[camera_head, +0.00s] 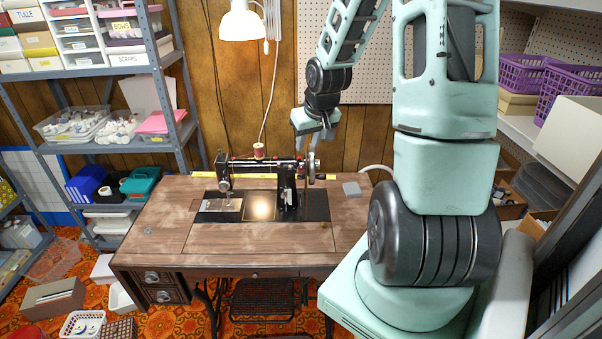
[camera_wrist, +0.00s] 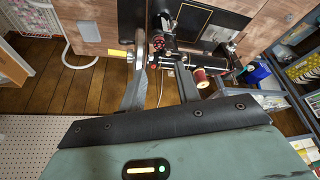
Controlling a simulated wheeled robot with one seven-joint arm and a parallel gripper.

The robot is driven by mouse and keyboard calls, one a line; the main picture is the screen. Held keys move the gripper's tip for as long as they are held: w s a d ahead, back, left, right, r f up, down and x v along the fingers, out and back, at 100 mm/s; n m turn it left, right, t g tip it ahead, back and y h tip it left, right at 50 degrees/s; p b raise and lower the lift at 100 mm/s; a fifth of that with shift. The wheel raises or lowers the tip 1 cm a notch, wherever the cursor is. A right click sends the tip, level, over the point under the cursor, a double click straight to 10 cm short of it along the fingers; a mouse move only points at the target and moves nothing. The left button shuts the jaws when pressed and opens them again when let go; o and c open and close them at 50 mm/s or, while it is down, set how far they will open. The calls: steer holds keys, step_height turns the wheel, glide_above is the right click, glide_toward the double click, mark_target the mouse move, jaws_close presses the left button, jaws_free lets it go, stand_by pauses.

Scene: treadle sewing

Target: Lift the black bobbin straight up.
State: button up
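I cannot make out the black bobbin for certain in either view; it is too small or lost against the black machine parts. The black sewing machine (camera_head: 287,180) stands on the wooden table, with its handwheel (camera_head: 313,165) at the right end. The handwheel (camera_wrist: 140,50) also shows in the wrist view, beside my left finger's tip. A small red part (camera_wrist: 159,42) lies beyond the gap between the fingers. My gripper (camera_head: 312,141) points down above the machine's right end. Its fingers stand apart with nothing seen held between them, as the wrist view shows (camera_wrist: 160,78).
A red thread spool (camera_head: 258,150) stands on top of the machine; it shows right of my fingers in the wrist view (camera_wrist: 202,78). The wooden table (camera_head: 160,225) has bare room at left. A grey block (camera_head: 351,189) lies right of the machine. A white lamp (camera_head: 241,22) hangs above.

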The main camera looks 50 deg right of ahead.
glide_above(301, 167)
steer(key=s+a, duration=0.1)
steer(key=s, duration=0.1)
step_height(301, 167, down, 4)
steer(key=f, duration=0.1)
steer(key=shift+p+x, duration=0.45)
steer(key=shift+x, duration=1.9)
steer(key=shift+s, duration=0.15)
steer(key=shift+c, duration=0.3)
jaws_close()
